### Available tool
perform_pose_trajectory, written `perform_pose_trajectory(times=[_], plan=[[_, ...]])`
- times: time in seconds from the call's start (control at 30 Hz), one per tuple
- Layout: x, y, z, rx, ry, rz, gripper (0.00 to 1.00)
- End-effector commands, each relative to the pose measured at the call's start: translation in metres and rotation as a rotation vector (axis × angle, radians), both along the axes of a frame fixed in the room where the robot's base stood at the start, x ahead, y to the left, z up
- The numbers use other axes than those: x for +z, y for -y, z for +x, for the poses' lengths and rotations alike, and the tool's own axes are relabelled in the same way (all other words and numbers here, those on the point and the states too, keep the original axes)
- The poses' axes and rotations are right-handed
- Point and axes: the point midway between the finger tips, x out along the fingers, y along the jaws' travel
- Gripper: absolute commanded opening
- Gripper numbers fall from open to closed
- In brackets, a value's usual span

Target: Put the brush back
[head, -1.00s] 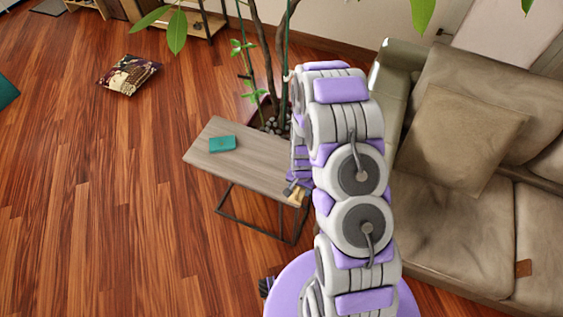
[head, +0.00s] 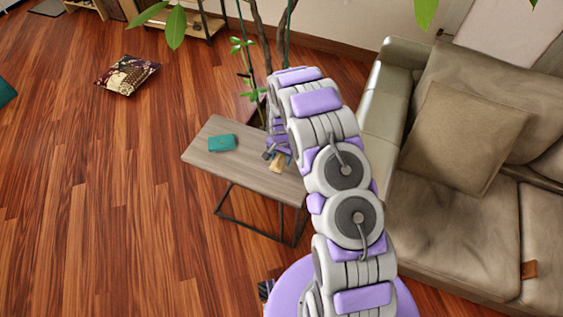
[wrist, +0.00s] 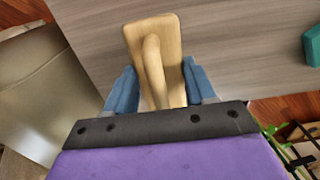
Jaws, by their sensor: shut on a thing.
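The brush (wrist: 154,40) is pale wood with a rounded handle and a flat back. My gripper (wrist: 160,90) is shut on it, with one blue finger on each side of the wood. In the head view the brush (head: 277,163) shows as a small tan piece at my gripper (head: 277,157), over the right part of the grey wooden table (head: 237,170). The wrist view shows the table top (wrist: 230,40) behind the brush. I cannot tell whether the brush touches the table. The brush's underside is hidden.
A teal case (head: 222,143) lies on the table's left part and also shows in the wrist view (wrist: 312,45). A beige sofa (head: 450,215) stands at the right. A plant (head: 243,55) rises behind the table. The wood floor at left is mostly clear, with a patterned cushion (head: 128,75).

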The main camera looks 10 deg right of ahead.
Motion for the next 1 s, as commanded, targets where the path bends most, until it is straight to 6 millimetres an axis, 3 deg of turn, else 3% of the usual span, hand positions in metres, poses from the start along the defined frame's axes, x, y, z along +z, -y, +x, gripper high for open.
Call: perform_pose_trajectory(times=[0.23, 0.57, 0.6, 0.83, 1.0], plan=[[-0.033, 0.001, -0.002, 0.000, -0.006, 0.002, 0.26], [-0.035, 0.002, -0.002, 0.001, -0.005, 0.002, 0.26], [-0.035, 0.001, -0.002, 0.001, -0.004, 0.002, 0.58], [-0.035, 0.001, -0.002, 0.001, -0.004, 0.002, 0.80], [-0.035, 0.001, -0.002, 0.001, -0.004, 0.002, 0.80]])
